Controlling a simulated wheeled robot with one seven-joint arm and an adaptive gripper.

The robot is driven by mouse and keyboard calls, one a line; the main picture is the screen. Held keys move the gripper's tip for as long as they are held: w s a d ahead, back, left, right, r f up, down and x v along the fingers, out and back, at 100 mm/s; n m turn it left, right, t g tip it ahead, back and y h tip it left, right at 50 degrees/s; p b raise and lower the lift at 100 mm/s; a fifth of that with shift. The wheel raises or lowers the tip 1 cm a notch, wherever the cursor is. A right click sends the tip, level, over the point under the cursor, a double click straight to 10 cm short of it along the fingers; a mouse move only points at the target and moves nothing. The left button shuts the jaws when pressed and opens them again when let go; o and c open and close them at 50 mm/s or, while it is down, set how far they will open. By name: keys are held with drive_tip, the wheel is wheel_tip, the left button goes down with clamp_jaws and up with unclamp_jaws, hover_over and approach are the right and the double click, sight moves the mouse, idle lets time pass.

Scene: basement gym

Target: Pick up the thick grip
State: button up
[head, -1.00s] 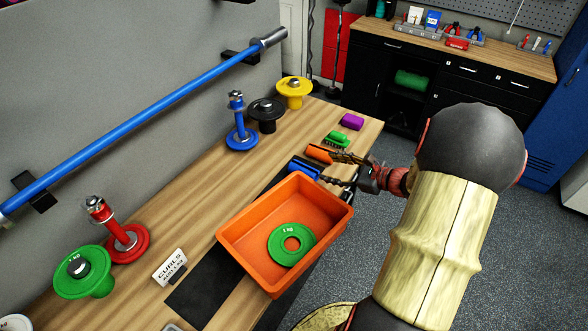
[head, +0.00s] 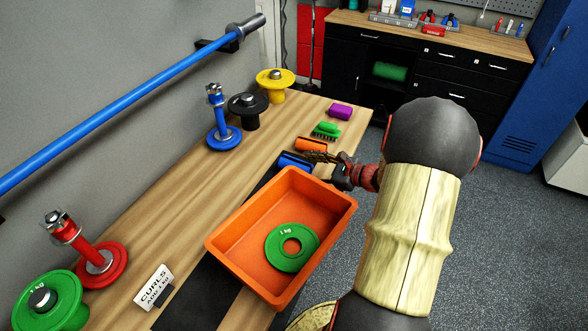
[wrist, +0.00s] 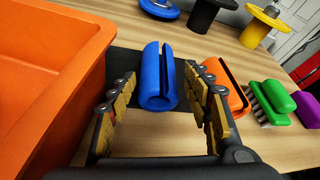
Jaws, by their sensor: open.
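A blue slit foam cylinder, a thick grip (head: 294,162), lies on the bench just behind the orange bin. In the wrist view the blue grip (wrist: 158,80) lies lengthwise between and ahead of the fingers of my gripper (wrist: 160,92), with gaps on both sides. An orange slit grip (head: 311,144) lies beside it. In the wrist view the orange grip (wrist: 232,88) is just right of my right finger, partly hidden by it. My gripper (head: 324,166) is open and empty, low over the bench's right edge.
The orange bin (head: 232,262) holds a green 1 kg plate (head: 270,255) and stands close to my left finger. A green brush (head: 326,130) and purple block (head: 341,111) lie beyond the grips. Several weight posts line the wall side.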

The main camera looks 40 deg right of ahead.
sight(294, 165)
drive_tip(key=b+x, duration=0.2)
drive_tip(key=x, duration=0.3)
drive_tip(key=shift+a+f, duration=0.2)
drive_tip(key=shift+f, duration=0.05)
drive_tip(key=shift+w, duration=0.35)
drive_tip(key=shift+c, duration=1.2)
drive_tip(key=c, duration=0.7)
drive_tip(key=shift+c, duration=0.6)
